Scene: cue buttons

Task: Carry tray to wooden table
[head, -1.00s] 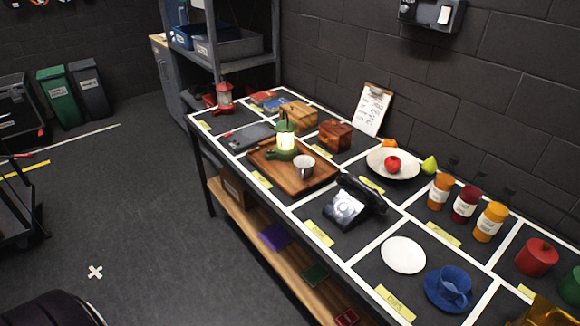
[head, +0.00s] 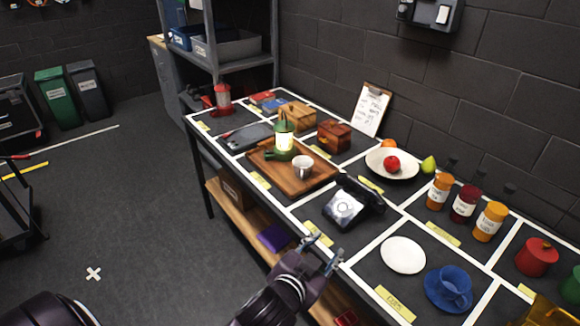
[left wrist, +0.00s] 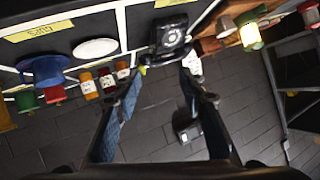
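The wooden tray (head: 316,178) lies flat on the dark shelf table, about midway along its near side. The lantern appears at upper right there (left wrist: 250,36). My right gripper is not in view. I cannot make out a separate wooden table.
A black telephone (head: 352,203) sits right of the tray. A dark tablet-like case (head: 246,137) and a wooden box (head: 334,135) lie close by. A white plate (head: 403,255), blue cup (head: 449,288) and several jars stand further right.

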